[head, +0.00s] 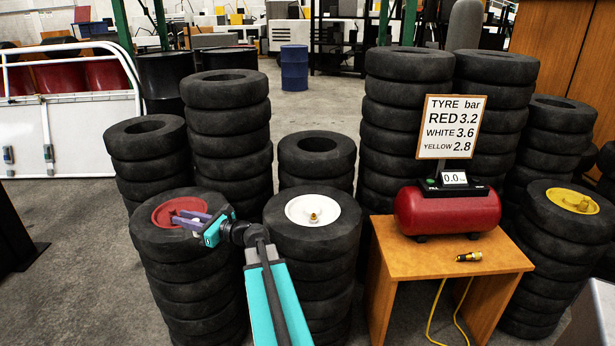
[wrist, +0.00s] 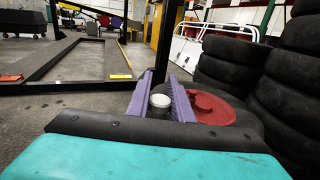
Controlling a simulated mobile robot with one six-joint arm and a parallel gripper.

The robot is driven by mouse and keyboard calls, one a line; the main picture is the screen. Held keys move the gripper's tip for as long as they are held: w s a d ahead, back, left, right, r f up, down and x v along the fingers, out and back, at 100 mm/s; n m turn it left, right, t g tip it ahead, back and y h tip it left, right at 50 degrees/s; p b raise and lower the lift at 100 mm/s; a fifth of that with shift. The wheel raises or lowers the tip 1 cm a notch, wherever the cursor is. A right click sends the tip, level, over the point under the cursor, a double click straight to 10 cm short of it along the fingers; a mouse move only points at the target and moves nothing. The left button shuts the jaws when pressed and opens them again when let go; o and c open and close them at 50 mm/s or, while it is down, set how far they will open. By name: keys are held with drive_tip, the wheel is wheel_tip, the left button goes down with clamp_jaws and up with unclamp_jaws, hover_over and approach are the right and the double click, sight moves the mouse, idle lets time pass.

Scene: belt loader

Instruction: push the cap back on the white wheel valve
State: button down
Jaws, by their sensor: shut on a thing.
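The white wheel (head: 328,206) lies flat on top of a tyre stack in the middle of the head view. Its brass valve (head: 314,217) sticks up near the wheel's centre, with no cap seen on it. My gripper (head: 187,219) is over the red wheel, left of the white wheel. In the wrist view its purple fingers (wrist: 163,88) are shut on a small white round cap (wrist: 160,101). The cap is not clear in the head view. The white wheel is not in the wrist view.
The red wheel (head: 164,213) shows under my gripper. A wooden table (head: 415,256) at right bears a red air tank (head: 447,211), a gauge (head: 455,178) and a brass fitting (head: 469,257). A yellow wheel (head: 573,201) is far right. Tall tyre stacks (head: 229,120) stand behind.

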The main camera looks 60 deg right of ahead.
drive_tip(key=s+d+m+g+h+p, duration=0.1)
drive_tip(key=s+d+m+h+p, duration=0.2)
drive_tip(key=d, duration=1)
drive_tip(key=s+d+m+g+h+p, duration=0.1)
drive_tip(key=s+d+m+h+p, duration=0.1)
drive_tip(key=s+d+h, duration=0.5)
drive_tip(key=s+d+m+g+h+p, duration=0.1)
drive_tip(key=s+d+m+h+p, duration=0.2)
drive_tip(key=s+d, duration=0.6)
drive_tip(key=d+m+h, duration=0.2)
drive_tip(key=d, duration=0.9)
drive_tip(key=shift+s+r+p, duration=0.2)
drive_tip(key=shift+s+p, duration=0.1)
drive_tip(key=shift+s, duration=0.05)
drive_tip(key=shift+s+f+b, duration=0.1)
drive_tip(key=shift+b, duration=0.4)
drive_tip(key=shift+f+b, duration=2.9)
drive_tip(key=shift+b, duration=0.35)
drive_tip(key=shift+f+b, duration=1.6)
drive_tip(key=shift+b, duration=0.25)
drive_tip(key=shift+r, duration=0.25)
drive_tip(key=shift+f+b, duration=0.25)
drive_tip(key=shift+b, duration=0.35)
